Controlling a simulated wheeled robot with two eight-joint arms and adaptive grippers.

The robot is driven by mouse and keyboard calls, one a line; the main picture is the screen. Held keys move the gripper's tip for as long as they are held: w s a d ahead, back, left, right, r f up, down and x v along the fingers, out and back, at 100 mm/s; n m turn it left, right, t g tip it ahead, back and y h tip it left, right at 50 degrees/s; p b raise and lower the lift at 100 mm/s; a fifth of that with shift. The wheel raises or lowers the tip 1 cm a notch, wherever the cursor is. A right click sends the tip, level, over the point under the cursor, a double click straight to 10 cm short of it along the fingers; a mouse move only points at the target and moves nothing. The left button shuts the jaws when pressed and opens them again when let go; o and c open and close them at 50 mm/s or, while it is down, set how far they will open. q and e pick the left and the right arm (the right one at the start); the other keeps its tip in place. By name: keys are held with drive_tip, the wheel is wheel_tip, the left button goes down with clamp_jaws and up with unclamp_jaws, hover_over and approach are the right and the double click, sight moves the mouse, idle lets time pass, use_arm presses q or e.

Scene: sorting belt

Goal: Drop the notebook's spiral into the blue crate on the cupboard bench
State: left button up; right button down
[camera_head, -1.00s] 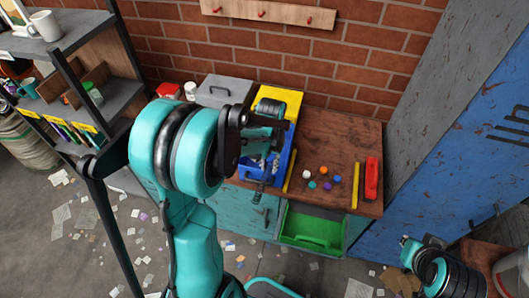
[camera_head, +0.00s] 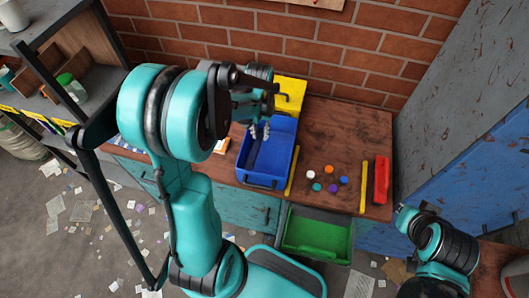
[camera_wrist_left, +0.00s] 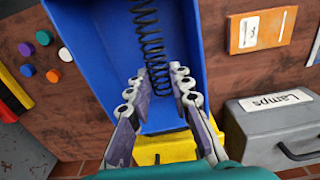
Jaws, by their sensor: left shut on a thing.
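The black spiral (camera_wrist_left: 150,45) shows in the left wrist view, standing out from between my left fingers against the inside of the blue crate (camera_wrist_left: 97,45). My left gripper (camera_wrist_left: 160,82) is shut on the spiral. In the head view, my left gripper (camera_head: 260,131) is over the back part of the blue crate (camera_head: 262,181), which stands on the wooden cupboard bench (camera_head: 335,130). The spiral is hard to make out there. My right gripper (camera_head: 405,216) is at the lower right, away from the bench, and its fingers are too small to judge.
A yellow crate (camera_head: 290,94) stands behind the blue one. Several coloured caps (camera_head: 328,169), a yellow bar (camera_head: 364,186) and a red object (camera_head: 381,180) lie to the right. A green drawer (camera_head: 318,238) hangs open below.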

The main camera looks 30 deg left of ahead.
use_arm(q)
wheel_tip(320, 180, down, 4)
drive_tip(key=shift+w+a+r+b, duration=0.1)
drive_tip(key=shift+w+b, duration=0.05)
drive_tip(key=shift+b, duration=1.05)
drive_tip(key=shift+f, duration=0.4)
drive_tip(key=o, duration=1)
drive_tip(key=shift+r, duration=0.15)
wheel_tip(320, 180, up, 12)
drive_tip(key=shift+f, duration=0.1)
